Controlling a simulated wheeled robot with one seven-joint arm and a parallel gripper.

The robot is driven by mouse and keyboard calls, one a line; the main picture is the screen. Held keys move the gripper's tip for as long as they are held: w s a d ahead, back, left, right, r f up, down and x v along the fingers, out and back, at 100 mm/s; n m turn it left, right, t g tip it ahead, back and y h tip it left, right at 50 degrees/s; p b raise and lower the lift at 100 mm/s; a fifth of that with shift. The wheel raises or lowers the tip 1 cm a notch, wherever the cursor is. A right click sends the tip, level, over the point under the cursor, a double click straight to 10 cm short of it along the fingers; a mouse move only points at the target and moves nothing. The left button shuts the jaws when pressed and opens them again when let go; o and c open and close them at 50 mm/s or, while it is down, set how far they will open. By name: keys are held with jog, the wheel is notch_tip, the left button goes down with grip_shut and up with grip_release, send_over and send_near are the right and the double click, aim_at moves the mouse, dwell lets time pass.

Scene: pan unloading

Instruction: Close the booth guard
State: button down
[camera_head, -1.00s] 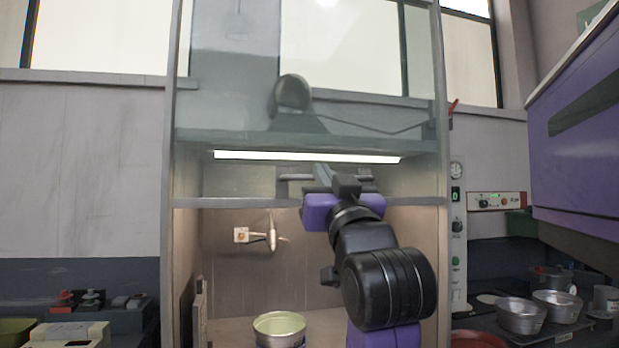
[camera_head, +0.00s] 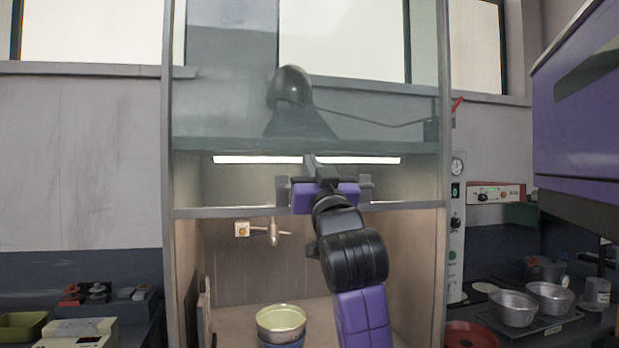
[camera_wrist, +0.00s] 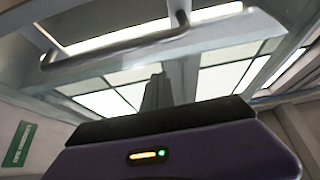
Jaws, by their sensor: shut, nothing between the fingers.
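The booth guard is a clear sliding panel with a grey bottom rail (camera_head: 410,207). It hangs partway down, leaving the lower front of the booth open. A grey bar handle (camera_head: 365,186) is on the guard just above the rail; it also shows in the wrist view (camera_wrist: 110,48).
Inside the booth, a pale green-lined pan (camera_head: 281,318) stands on a blue base below a wall-mounted valve (camera_head: 273,232). Right of the booth are a control panel (camera_head: 457,225) and metal pans (camera_head: 513,308). A purple cabinet (camera_head: 588,120) overhangs at the right.

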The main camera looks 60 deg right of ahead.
jog(key=f, duration=0.3)
jog(key=shift+w+d+f, duration=0.35)
jog(key=shift+d+f, duration=0.05)
jog(key=shift+f, duration=0.1)
